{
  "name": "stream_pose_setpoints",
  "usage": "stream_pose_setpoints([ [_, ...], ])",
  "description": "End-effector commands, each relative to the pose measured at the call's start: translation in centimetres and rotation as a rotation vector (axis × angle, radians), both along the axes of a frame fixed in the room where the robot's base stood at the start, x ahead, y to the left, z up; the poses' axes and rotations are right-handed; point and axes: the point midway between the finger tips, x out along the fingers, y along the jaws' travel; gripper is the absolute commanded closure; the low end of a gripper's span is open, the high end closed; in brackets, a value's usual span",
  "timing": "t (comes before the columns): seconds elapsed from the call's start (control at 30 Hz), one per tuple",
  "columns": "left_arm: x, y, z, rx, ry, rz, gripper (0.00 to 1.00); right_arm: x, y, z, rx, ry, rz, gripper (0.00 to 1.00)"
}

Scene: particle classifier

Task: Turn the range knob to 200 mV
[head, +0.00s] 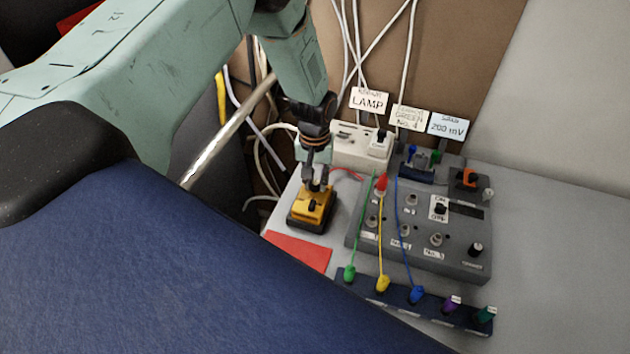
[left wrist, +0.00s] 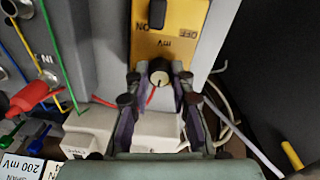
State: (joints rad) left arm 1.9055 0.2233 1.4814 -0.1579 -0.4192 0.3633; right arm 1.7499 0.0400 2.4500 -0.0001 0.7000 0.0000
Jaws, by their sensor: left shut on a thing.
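The yellow meter box (head: 311,212) stands on the grey table at the left of the grey panel. The range knob (left wrist: 159,73), with a pale top, sits at the box's near edge in that view. My left gripper (head: 317,184) comes down over the box and is shut on the knob, one finger on each side in the left wrist view (left wrist: 158,90). The knob's pointer setting is too small to read. A card (head: 450,126) reads "200 mV". My right gripper is not in view.
The grey panel (head: 465,262) with colored leads stands right of the box. A dark strip (head: 350,281) with several plugs lies in front. A white lamp unit (head: 350,158) and loose cables are behind. A red sheet (head: 299,252) lies before the box. The table's right side is clear.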

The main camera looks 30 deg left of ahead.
Motion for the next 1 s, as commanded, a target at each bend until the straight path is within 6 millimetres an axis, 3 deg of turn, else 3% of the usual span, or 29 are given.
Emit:
stream_pose_setpoints([
  [0.5, -0.1, -0.1, -0.2, -0.001, 0.002, -0.343, 1.00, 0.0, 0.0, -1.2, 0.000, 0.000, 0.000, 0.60],
  [1.0, -0.1, -0.1, -0.1, -0.001, 0.003, -0.417, 1.00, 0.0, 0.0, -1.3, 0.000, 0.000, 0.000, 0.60],
])
